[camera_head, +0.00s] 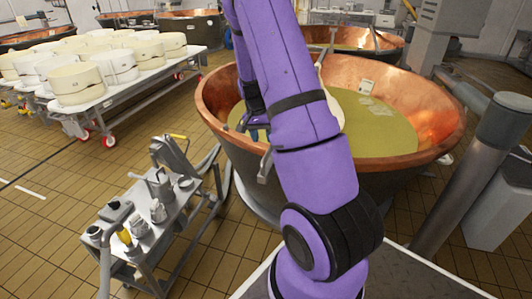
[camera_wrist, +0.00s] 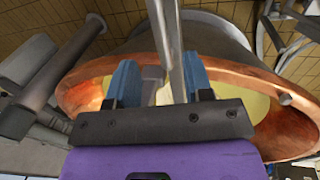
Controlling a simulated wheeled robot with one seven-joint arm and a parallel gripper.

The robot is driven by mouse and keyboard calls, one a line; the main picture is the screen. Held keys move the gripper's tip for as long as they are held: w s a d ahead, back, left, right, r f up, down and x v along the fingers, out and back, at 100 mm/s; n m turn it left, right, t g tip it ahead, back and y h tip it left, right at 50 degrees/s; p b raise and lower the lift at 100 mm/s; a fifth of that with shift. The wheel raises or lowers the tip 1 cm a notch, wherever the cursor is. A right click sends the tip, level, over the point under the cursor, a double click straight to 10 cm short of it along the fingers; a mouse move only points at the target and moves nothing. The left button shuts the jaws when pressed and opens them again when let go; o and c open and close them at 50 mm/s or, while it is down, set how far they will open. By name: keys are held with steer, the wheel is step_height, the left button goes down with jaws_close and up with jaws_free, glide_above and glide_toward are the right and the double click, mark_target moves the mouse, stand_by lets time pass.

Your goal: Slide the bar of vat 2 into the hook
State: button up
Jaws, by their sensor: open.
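A large copper vat (camera_head: 435,132) with yellow-green liquid (camera_head: 385,125) stands behind my arm; no number on it is readable. My gripper (camera_head: 254,132) is over its near left rim, its blue fingers apart. In the wrist view, a grey metal bar (camera_wrist: 166,45) runs down the picture between the open fingers (camera_wrist: 162,78); I cannot tell whether they touch it. A small grey bracket (camera_head: 265,167), possibly the hook, shows at the vat's near rim. My arm hides part of the vat and most of the bar in the head view.
A grey tool cart (camera_head: 150,243) with jars and bottles stands at the front left. A table (camera_head: 120,92) of cheese wheels (camera_head: 78,83) is behind it. Another copper vat (camera_head: 350,38) is at the back. A thick grey post (camera_head: 460,185) stands at the right.

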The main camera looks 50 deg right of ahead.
mark_target(266, 154)
steer(key=f, duration=0.4)
steer(key=s+f, duration=0.1)
steer(key=f, duration=0.1)
steer(key=shift+s+d+f, duration=0.1)
steer(key=shift+d+f, duration=0.15)
steer(key=shift+f, duration=0.1)
steer(key=shift+c, duration=0.2)
